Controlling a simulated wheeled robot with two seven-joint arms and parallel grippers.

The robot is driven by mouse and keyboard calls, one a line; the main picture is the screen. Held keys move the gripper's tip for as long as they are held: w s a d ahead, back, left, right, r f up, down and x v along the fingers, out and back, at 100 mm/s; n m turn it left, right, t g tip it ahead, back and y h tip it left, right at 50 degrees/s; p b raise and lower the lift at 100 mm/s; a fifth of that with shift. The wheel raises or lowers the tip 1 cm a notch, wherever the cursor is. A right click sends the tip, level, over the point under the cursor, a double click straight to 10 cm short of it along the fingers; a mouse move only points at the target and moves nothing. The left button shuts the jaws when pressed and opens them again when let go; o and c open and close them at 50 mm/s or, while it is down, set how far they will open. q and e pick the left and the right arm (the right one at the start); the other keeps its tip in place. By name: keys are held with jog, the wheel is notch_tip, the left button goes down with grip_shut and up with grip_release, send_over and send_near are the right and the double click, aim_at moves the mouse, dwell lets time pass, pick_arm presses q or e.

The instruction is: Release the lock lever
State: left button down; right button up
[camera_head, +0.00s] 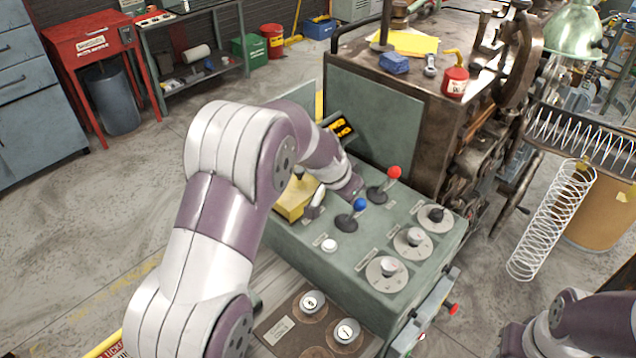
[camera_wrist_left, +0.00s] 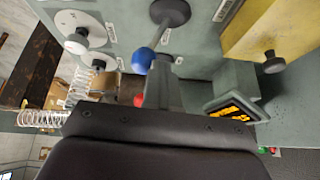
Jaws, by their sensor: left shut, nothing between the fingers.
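The green control panel (camera_head: 300,240) carries a blue-knobbed lever (camera_head: 359,205) and a red-knobbed lever (camera_head: 393,173). No label legible here tells me which is the lock lever. The yellow block (camera_wrist_left: 262,30) with a black knob is at right. My right gripper is out of frame.
Round dials (camera_head: 388,272) and a black knob stand on the panel's right part. A lit display (camera_head: 341,128) stands behind the yellow block. The brown machine (camera_head: 400,100) rises behind the panel. A loose white spring (camera_head: 550,220) hangs at right.

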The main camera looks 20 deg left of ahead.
pick_arm(q)
jog(key=shift+s+d+f, duration=0.15)
jog(key=b+v, duration=0.2)
jog(key=v, duration=1.1)
jog(key=shift+b, duration=0.35)
jog(key=shift+w, duration=0.25)
